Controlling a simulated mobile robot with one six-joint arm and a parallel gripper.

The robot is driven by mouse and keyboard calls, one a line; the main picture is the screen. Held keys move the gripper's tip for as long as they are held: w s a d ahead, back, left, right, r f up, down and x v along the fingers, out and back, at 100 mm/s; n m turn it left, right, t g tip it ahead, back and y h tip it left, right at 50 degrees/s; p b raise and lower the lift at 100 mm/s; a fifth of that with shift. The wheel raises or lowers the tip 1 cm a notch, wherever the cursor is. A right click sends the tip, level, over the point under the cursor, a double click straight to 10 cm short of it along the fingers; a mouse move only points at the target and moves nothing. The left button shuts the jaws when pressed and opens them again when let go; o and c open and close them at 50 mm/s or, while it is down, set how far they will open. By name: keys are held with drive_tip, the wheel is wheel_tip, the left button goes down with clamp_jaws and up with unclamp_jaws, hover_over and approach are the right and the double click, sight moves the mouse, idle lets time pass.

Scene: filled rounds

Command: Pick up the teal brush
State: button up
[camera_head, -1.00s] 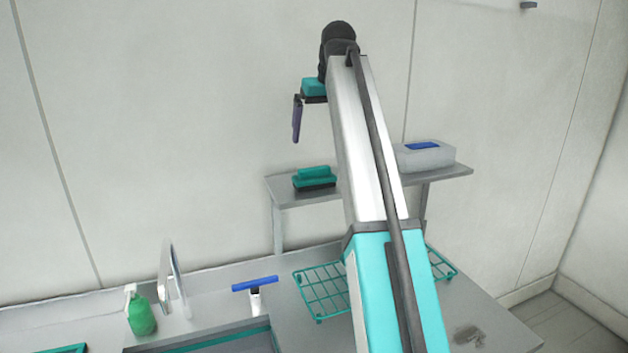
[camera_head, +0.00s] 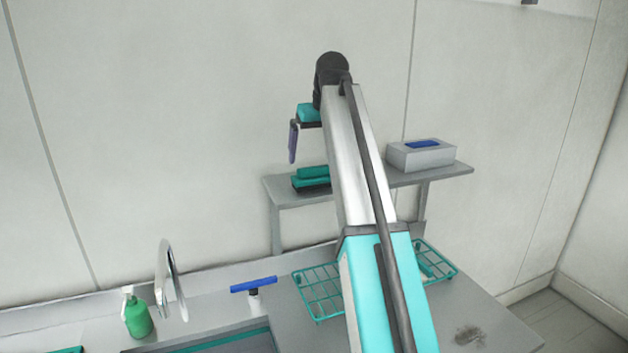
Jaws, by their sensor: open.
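The teal brush (camera_head: 311,176) lies on the left part of the grey wall shelf (camera_head: 288,198), with a teal top and a darker underside. My arm's silver link covers its right end. My gripper (camera_head: 293,142) hangs above the brush and slightly left of it in the picture, apart from it. One purple-grey finger shows pointing down. The gripper is open with nothing visible in it.
A grey box (camera_head: 421,155) with a blue top patch stands on the shelf's right side. Below are a teal wire rack (camera_head: 318,292), a blue-headed squeegee (camera_head: 254,286), a green soap bottle (camera_head: 138,317) and a tap (camera_head: 167,277) by the sink.

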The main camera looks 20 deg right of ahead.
sight(314, 168)
drive_tip(key=x, duration=0.4)
drive_tip(key=shift+s+f, duration=0.15)
drive_tip(key=shift+s, duration=0.05)
drive_tip(key=shift+w+f, duration=0.25)
drive_tip(key=shift+f, duration=0.2)
drive_tip(key=c, duration=1.2)
